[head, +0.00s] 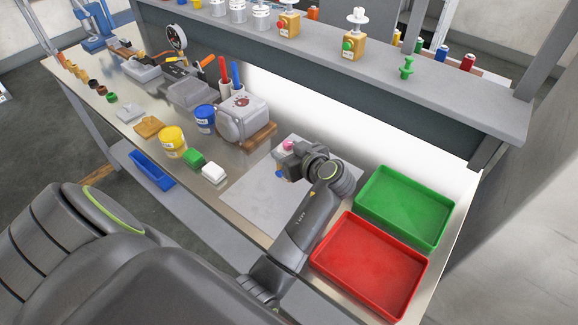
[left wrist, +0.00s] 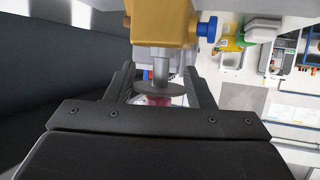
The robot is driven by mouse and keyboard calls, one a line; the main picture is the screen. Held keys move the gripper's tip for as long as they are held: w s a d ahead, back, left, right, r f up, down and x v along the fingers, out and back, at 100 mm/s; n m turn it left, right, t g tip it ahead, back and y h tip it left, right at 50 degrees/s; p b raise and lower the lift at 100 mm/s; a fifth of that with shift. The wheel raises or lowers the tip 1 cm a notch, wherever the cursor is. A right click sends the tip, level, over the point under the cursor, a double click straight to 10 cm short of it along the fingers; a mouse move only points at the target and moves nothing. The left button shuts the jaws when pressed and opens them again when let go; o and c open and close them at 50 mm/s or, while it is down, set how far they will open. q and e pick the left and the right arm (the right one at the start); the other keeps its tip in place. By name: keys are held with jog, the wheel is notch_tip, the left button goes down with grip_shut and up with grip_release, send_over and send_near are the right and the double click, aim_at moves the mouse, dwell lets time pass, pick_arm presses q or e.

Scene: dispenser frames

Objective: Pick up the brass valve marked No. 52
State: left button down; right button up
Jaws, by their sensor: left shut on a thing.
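My left gripper (head: 287,161) is over the grey mat, shut on a valve with a brass body (left wrist: 160,22). The left wrist view shows its blue side knob (left wrist: 207,28), a grey stem, a disc and a pink part between the fingers (left wrist: 160,85). In the head view, its pink top (head: 288,145) and blue knob (head: 279,173) show beside the gripper, which hides most of the body. I cannot read its number or tell whether it touches the mat. Two other brass valves stand on the shelf, one on the left (head: 289,24) and one on the right (head: 352,46). My right gripper is not in view.
A green tray (head: 405,208) and a red tray (head: 370,265), both empty, lie right of the mat (head: 250,200). A grey-white canister (head: 243,117), tubs and small blocks stand to the left. The raised shelf (head: 430,100) runs behind.

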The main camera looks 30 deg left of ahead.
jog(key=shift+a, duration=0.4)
